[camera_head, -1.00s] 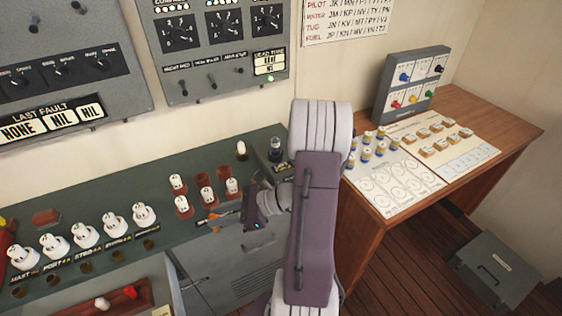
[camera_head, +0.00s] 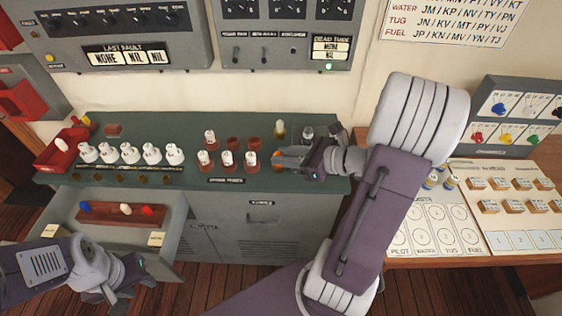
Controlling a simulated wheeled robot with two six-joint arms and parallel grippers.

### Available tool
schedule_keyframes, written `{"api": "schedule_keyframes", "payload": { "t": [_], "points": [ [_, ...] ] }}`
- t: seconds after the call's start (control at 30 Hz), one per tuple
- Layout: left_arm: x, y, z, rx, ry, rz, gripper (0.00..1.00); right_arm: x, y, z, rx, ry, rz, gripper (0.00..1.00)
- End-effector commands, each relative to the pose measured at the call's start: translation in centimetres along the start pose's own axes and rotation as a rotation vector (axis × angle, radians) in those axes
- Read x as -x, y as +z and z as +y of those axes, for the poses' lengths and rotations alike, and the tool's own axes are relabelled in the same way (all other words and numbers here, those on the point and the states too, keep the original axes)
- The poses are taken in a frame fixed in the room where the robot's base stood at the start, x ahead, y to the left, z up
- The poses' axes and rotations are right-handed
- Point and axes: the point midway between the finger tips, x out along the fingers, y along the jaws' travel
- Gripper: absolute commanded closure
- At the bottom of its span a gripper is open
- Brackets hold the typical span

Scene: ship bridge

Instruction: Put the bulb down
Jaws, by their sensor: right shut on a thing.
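My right gripper (camera_head: 285,158) is low over the right part of the green bench (camera_head: 190,184), its fingers pointing left. It is shut on the bulb, which the fingers hide almost fully. Red sockets are just left of the fingertips. White bulbs stand in the front row (camera_head: 228,158) and at back left (camera_head: 210,137); two back sockets (camera_head: 244,143) look empty. A pale bulb (camera_head: 280,128) stands behind the gripper, beside a dark glass cylinder (camera_head: 307,134). My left gripper (camera_head: 118,289) is at the lower left, before the drawer; its fingers are unclear.
Several white bulbs (camera_head: 130,153) line the bench's left part, near a red bin (camera_head: 62,150). An open drawer (camera_head: 110,235) below holds a wooden rack (camera_head: 135,213) with coloured bulbs. A wooden desk (camera_head: 450,256) with cards and blocks is at right. Panels hang above.

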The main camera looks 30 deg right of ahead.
Motion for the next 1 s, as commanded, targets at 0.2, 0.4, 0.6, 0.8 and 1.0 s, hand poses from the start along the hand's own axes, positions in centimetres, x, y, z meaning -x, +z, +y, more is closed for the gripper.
{"api": "schedule_keyframes", "payload": {
  "t": [0.2,0.4,0.6,0.8,1.0],
  "points": [
    [0.1,0.0,0.0,0.000,0.000,0.000,0.64,-4.2,-2.3,-5.2,-0.002,0.006,0.001,1.00],
    [0.3,0.0,0.0,0.000,0.000,0.000,0.64,-6.3,-3.4,-8.1,-0.001,0.002,0.000,1.00],
    [0.3,0.0,0.0,0.000,0.000,0.000,0.64,-6.8,-4.3,-8.4,-0.004,0.002,0.001,1.00],
    [0.4,0.0,0.0,0.000,0.000,0.000,0.64,-8.0,-7.2,-8.4,-0.004,0.002,0.001,1.00],
    [0.3,0.0,0.0,0.000,0.000,0.000,0.64,-8.0,-7.3,-8.4,0.000,0.001,0.000,1.00]
  ]
}}
